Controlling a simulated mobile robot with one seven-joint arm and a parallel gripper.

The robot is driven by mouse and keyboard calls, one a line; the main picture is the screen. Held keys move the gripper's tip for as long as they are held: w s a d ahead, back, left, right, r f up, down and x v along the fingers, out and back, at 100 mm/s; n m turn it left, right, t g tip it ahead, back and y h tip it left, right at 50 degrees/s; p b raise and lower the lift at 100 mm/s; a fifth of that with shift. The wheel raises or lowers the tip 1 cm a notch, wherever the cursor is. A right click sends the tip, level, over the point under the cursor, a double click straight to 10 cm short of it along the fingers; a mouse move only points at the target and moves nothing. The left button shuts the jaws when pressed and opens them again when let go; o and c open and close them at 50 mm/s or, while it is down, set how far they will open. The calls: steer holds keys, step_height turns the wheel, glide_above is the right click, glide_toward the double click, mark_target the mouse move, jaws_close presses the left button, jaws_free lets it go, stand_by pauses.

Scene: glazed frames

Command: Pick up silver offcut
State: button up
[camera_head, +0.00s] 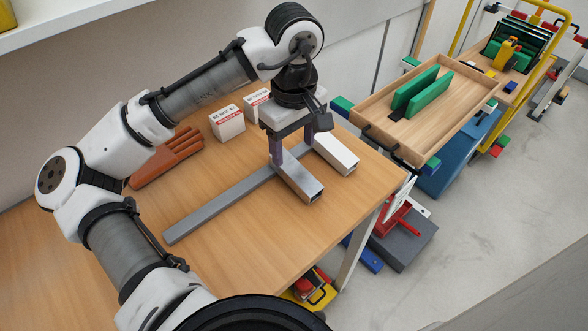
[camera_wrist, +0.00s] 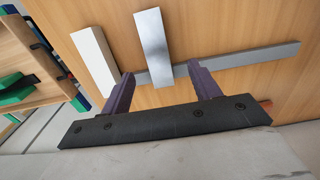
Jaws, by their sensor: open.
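A short silver offcut (camera_head: 299,182), a hollow square bar, lies on the wooden table (camera_head: 228,257) near its right part. It also shows in the wrist view (camera_wrist: 153,48), with its near end between my two purple fingers. My gripper (camera_head: 292,150) points down over the far end of the offcut. In the wrist view my gripper (camera_wrist: 162,74) is open, with a finger on either side and visible gaps to the offcut. The offcut's far end is partly hidden by my gripper in the head view.
A long grey bar (camera_head: 213,209) lies crosswise at the offcut; contact is unclear. A white block (camera_head: 337,155) lies close to the right. A wooden tray (camera_head: 449,105) with green plates is beyond the table.

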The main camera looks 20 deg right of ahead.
mark_target(295, 170)
steer(key=f, duration=0.4)
steer(key=f+p, duration=0.1)
steer(key=f, duration=0.4)
steer(key=shift+w+d, duration=0.2)
steer(key=c, duration=1.1)
